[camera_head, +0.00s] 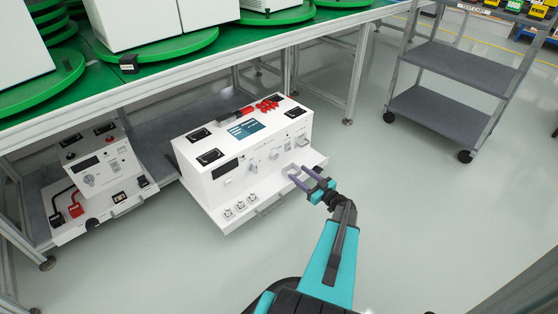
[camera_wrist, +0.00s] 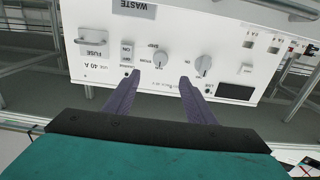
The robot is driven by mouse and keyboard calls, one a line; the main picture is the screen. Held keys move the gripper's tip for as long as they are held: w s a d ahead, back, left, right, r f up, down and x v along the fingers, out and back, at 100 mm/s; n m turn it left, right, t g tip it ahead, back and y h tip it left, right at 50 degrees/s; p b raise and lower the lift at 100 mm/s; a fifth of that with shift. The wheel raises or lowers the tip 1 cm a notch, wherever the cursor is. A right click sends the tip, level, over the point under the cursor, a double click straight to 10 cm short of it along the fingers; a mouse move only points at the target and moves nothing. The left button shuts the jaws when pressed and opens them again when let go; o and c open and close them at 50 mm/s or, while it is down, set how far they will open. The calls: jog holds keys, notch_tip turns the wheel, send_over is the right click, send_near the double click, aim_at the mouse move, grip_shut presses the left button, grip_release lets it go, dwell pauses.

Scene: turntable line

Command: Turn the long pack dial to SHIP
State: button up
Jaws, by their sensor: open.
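The white pack unit (camera_head: 190,165) sits on the low shelf under the green-topped line. In the wrist view its front panel is upside down. A grey-white dial (camera_wrist: 160,60) has small labels beside it that seem to read SHIP and STORE; it also shows in the head view (camera_head: 275,155). Where its pointer is set is too small to tell. My gripper (camera_wrist: 160,77) is open and empty, its purple fingers on either side of this dial in the picture. I cannot tell whether they touch it. In the head view my gripper (camera_head: 299,172) is in front of the panel's right half.
A second dial (camera_wrist: 203,65), a switch (camera_wrist: 127,52) and a FUSE holder (camera_wrist: 91,43) share the panel. A drawer-like ledge (camera_head: 240,214) juts out below. Another white unit (camera_head: 95,175) stands left. A grey cart (camera_head: 440,105) stands right; the floor between is clear.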

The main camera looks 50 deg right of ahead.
aim_at(276, 156)
jog(key=shift+w, duration=0.1)
jog(key=w+b, duration=0.1)
jog(key=w, duration=0.3)
jog(key=w+b, duration=0.1)
jog(key=w, duration=0.4)
jog(key=w+d+b, duration=0.1)
jog(key=w, duration=0.3)
jog(key=shift+w, duration=0.3)
jog(key=shift+c, duration=0.4)
jog(key=c, duration=1)
jog(key=shift+o, duration=0.2)
